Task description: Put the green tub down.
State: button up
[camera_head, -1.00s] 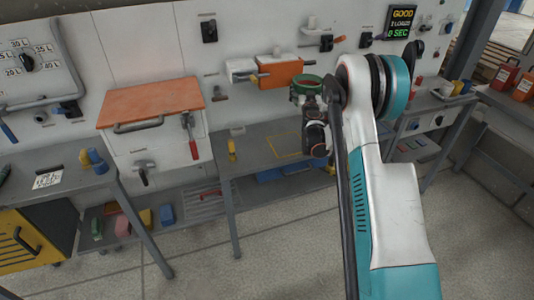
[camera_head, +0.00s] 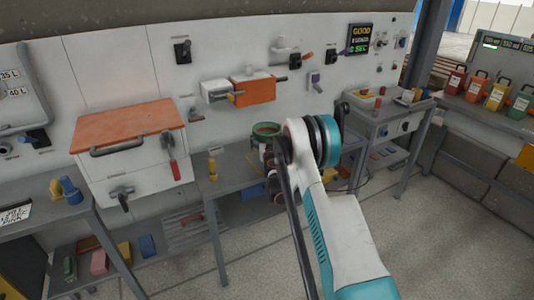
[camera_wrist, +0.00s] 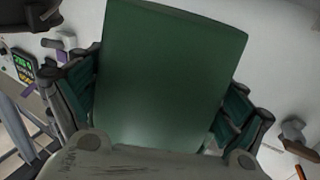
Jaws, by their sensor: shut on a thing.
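The green tub (camera_head: 266,129) is in my gripper (camera_head: 269,150), above the grey bench (camera_head: 232,172) in the head view. Its rim shows as a green ring just left of my arm's wrist. In the wrist view the tub (camera_wrist: 168,70) fills the middle, and a flat green side faces the camera. My gripper (camera_wrist: 160,105) is shut on it, with one finger at each side of the tub. My arm hides part of the bench below. I cannot tell the gap between the tub's base and the bench top.
An orange box (camera_head: 258,90) sticks out from the wall panel behind the tub. A yellow item (camera_head: 212,168) stands on the bench to the left. A grey trolley (camera_head: 385,112) with small items stands to the right. Coloured containers (camera_head: 476,88) line a far-right shelf.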

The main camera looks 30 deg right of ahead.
jog(key=shift+f+b, duration=0.9)
jog(key=shift+f, duration=1.95)
jog(key=shift+f, duration=0.15)
jog(key=o, duration=0.9)
